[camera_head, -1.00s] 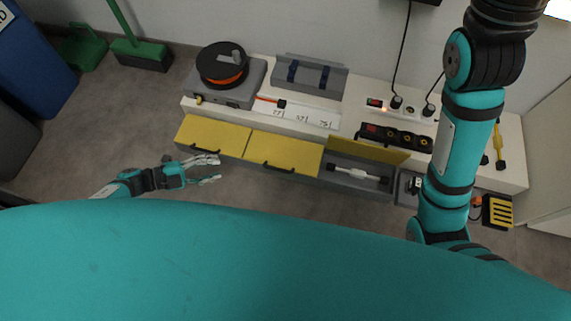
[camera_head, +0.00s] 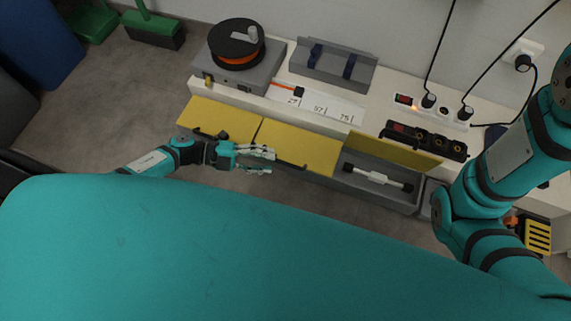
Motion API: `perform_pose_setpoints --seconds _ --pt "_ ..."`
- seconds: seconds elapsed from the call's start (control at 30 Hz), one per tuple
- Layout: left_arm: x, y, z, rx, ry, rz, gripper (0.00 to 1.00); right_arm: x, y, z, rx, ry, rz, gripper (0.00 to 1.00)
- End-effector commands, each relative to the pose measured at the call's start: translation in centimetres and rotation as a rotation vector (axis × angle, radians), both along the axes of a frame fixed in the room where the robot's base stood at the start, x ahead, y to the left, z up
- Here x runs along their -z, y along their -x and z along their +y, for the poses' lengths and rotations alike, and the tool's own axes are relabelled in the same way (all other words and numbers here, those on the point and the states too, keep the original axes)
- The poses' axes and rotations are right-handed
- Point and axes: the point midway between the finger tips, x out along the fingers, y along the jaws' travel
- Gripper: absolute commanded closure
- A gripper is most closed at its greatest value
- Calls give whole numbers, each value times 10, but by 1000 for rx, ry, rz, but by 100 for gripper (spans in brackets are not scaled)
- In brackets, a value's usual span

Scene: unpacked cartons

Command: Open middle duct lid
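The duct is a grey row with yellow lids along the front of the white bench. The middle lid (camera_head: 302,145) lies closed, with a dark handle (camera_head: 290,163) on its front edge. The left lid (camera_head: 215,117) is also closed. The right lid (camera_head: 394,149) stands raised, and its grey compartment (camera_head: 350,181) shows a white bar with dark ends (camera_head: 378,178). My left gripper (camera_head: 270,161) is open and empty, in front of the duct near the left end of the middle lid, short of the handle. My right gripper is not visible; only its arm shows at the right.
A spool (camera_head: 237,49) on a grey box stands at the bench's left, beside a grey holder (camera_head: 334,70). A yellow slotted piece (camera_head: 538,236) is at right.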

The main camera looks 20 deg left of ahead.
Motion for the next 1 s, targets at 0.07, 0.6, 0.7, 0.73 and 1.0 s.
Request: perform_pose_setpoints --seconds 0.07,0.6,0.7,0.73,1.0 --pt "7 -5 -17 1 3 -3 66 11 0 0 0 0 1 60" --pt "13 -17 -56 -1 -1 -1 66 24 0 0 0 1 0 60" --pt "13 -17 -56 0 0 -1 66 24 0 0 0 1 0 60" --pt "13 -17 -56 0 0 0 67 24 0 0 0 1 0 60" --pt "13 -17 -56 0 0 0 100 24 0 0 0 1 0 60"
